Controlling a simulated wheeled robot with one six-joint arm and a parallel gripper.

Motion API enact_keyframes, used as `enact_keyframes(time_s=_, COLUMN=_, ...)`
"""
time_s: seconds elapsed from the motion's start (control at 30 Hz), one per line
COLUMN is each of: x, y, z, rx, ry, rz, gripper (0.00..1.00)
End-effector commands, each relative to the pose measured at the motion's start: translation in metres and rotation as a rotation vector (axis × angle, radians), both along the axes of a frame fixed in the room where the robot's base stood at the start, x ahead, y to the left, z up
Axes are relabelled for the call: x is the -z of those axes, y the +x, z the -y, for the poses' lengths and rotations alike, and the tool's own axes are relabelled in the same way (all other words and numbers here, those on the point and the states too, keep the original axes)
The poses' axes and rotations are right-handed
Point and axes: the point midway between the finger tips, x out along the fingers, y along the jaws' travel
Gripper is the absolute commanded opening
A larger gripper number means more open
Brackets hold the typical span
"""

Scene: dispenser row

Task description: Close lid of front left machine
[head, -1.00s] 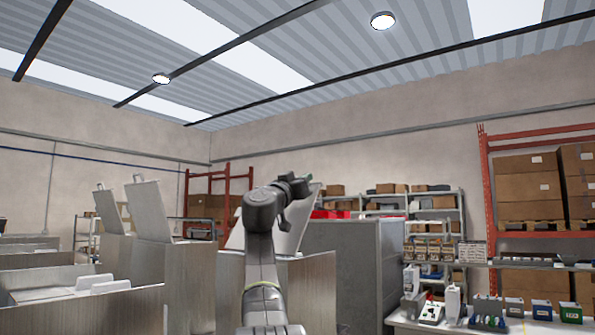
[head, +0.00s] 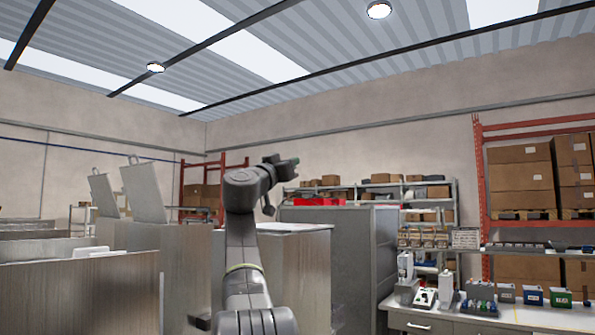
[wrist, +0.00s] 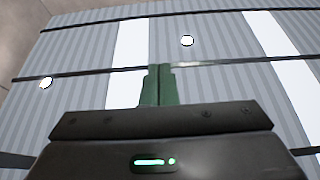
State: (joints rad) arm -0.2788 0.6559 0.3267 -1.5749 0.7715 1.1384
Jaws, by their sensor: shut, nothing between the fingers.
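A metal machine (head: 298,275) stands just behind my arm in the head view. Its pale lid (head: 298,227) lies about flat on top, partly hidden by my arm; I cannot tell whether it is fully seated. My gripper (head: 295,161) is above the machine, pointing up and to the right, apart from the lid. In the wrist view my gripper's green fingers (wrist: 158,85) are together with nothing between them, against the ceiling. Two more machines to the left have raised lids (head: 145,190) (head: 103,194). I cannot tell for certain which machine is the front left one.
A tall grey cabinet (head: 385,265) stands right of the machine. A workbench (head: 420,322) with small bins and devices is at the right. Metal housings (head: 80,295) fill the left foreground. Shelving (head: 480,195) with boxes lines the back wall. The air above the machine is open.

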Motion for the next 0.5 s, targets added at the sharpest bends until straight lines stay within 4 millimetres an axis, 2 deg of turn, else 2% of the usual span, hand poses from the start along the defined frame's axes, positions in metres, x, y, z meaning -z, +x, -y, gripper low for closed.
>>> enact_keyframes(time_s=0.03, x=0.01, y=-0.007, z=-0.005, rx=-0.002, ry=0.0, rz=0.0, gripper=0.0)
enact_keyframes(time_s=0.5, x=0.034, y=-0.06, z=-0.04, rx=-0.002, ry=0.0, rz=-0.001, gripper=0.0)
